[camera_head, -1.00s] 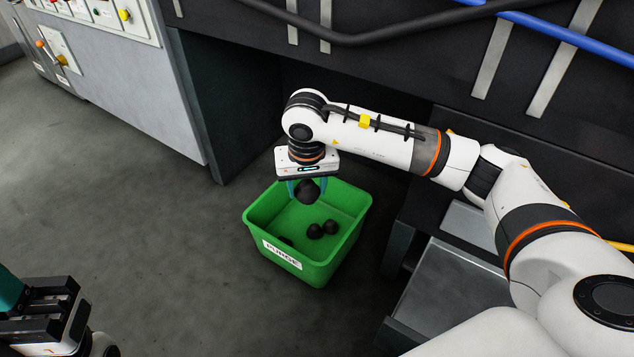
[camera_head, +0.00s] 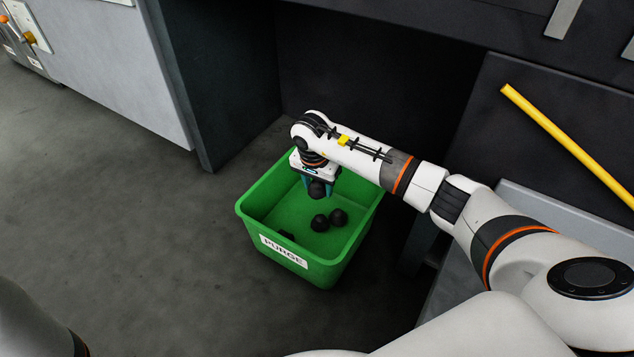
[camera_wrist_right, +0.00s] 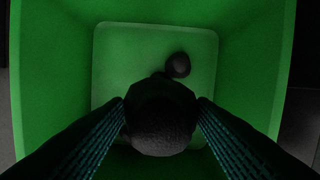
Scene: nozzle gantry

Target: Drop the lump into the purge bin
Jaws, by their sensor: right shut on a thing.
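The purge bin (camera_head: 315,276) is a green open box with a PURGE label on its front wall, standing on the floor. My right gripper (camera_head: 317,190) points down inside the bin's opening and is shut on a dark round lump (camera_head: 317,188). In the right wrist view the held lump (camera_wrist_right: 161,118) sits between both ribbed fingers, with the bin floor (camera_wrist_right: 125,50) below it. My left gripper is out of view; only part of my left arm shows at the lower left.
Two dark lumps (camera_head: 320,222) (camera_head: 338,216) lie on the bin floor, and another dark piece (camera_head: 287,236) is partly hidden by the front wall. A yellow bar (camera_head: 565,142) slants at the right. Grey floor (camera_head: 120,190) left of the bin is clear.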

